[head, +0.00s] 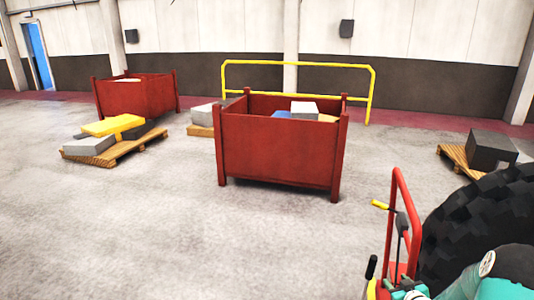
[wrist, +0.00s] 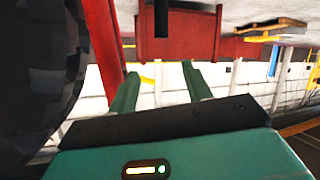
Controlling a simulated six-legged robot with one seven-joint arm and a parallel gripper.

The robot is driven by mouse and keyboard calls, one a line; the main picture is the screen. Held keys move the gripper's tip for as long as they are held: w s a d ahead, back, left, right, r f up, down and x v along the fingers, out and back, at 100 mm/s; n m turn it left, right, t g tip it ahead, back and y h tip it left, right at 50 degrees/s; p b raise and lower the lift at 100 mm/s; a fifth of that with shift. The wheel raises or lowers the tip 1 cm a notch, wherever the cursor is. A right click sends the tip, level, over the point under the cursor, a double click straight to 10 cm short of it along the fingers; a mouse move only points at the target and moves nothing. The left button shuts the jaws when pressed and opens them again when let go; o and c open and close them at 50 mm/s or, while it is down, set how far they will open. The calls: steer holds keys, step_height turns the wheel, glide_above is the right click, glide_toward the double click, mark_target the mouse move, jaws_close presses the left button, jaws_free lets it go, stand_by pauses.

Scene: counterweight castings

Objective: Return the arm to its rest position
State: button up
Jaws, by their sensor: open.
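My gripper (wrist: 160,72) shows in the wrist view, with its two green fingers spread apart and nothing between them. The wrist picture is upside down, with the floor at the top. A red bin (wrist: 178,35) shows beyond the fingertips, apart from them. In the head view, teal parts that look like my arm are at the bottom right corner, beside a red hand truck (head: 402,215). The fingers cannot be made out clearly there.
A large black tyre (head: 478,215) stands close at the right. A red bin (head: 275,150) holding blocks stands mid-floor; another red bin (head: 137,97) is farther left. Pallets with blocks lie left (head: 125,150) and right (head: 453,155). The left foreground floor is clear.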

steer(key=s+a+r+g+h, duration=0.15)
steer(key=a+r, duration=0.25)
steer(key=r, duration=0.4)
steer(key=s+a+r+m+g, duration=0.1)
steer(key=s+a+r, duration=0.25)
steer(key=r, duration=0.45)
steer(key=s+a+r+g+h, duration=0.1)
steer(key=s+a+r+g, duration=0.1)
steer(key=a+r, duration=0.45)
steer(key=s+a+r+g, duration=0.1)
steer(key=s+a+r, duration=0.2)
steer(key=s, duration=0.5)
steer(key=s+a+r+m+g+y, duration=0.1)
steer(key=s+a+r, duration=0.2)
steer(key=s+a, duration=0.3)
steer(key=s+a+r+g+y, duration=0.1)
steer(key=s+a+r, duration=0.2)
steer(key=s, duration=0.7)
steer(key=shift+a+r+m, duration=0.3)
steer(key=shift+a, duration=0.6)
steer(key=shift+s, duration=0.15)
